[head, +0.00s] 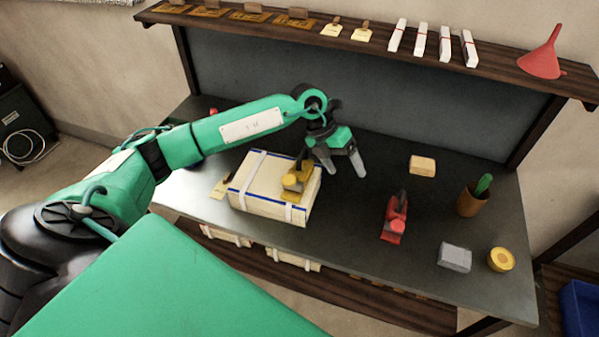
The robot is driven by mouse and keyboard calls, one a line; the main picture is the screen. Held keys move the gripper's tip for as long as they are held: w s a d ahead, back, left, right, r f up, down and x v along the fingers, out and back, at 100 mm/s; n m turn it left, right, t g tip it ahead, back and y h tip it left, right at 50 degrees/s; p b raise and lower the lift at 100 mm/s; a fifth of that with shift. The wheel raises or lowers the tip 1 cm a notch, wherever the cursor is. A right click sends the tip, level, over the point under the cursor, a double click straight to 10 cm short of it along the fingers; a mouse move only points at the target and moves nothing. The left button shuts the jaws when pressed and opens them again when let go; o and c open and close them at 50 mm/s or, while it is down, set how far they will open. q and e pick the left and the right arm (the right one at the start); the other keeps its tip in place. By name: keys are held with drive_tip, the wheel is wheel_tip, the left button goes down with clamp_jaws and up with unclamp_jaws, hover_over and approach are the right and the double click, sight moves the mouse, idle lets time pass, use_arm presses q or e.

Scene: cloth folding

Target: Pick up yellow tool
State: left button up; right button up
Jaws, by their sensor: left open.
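A yellow tool (293,183) with a dark handle sits on top of a cream box (262,182) with blue edges and white straps, on the dark workbench. My left gripper (345,172) is open and empty. Its two grey fingers point down just right of the box and the yellow tool, apart from the tool. A smaller flat yellow item (219,189) lies at the box's left side, partly hidden by the box. My right gripper does not show.
A red tool (394,218), a tan block (422,166), a grey block (454,257), a round yellow item (501,259) and a brown cup (470,203) stand to the right. A shelf (380,43) with a red funnel (543,58) runs above the back panel.

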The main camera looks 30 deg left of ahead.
sight(299, 161)
use_arm(q)
drive_tip(key=w+a+r+n+y, duration=0.1)
drive_tip(key=a+r+y, duration=0.15)
drive_tip(key=a, duration=0.45)
drive_tip(key=a+r+y, duration=0.1)
drive_tip(key=a+y, duration=0.3)
drive_tip(key=a, duration=0.4)
drive_tip(key=shift+g, duration=0.4)
drive_tip(key=f+p, duration=0.1)
drive_tip(key=f, duration=0.2)
drive_tip(key=f+p, duration=0.1)
drive_tip(key=f, duration=0.2)
drive_tip(key=f+p, duration=0.1)
drive_tip(key=f, duration=0.1)
drive_tip(key=shift+d+f, duration=0.3)
drive_tip(key=shift+f, duration=0.1)
drive_tip(key=f+p, duration=0.3)
drive_tip(key=f, duration=0.1)
drive_tip(key=shift+s+d+p, duration=0.1)
drive_tip(key=shift+d+p, duration=0.15)
drive_tip(key=shift+p, duration=0.05)
drive_tip(key=shift+f, duration=0.6)
drive_tip(key=c, duration=1.7)
clamp_jaws()
drive_tip(key=shift+r, duration=0.1)
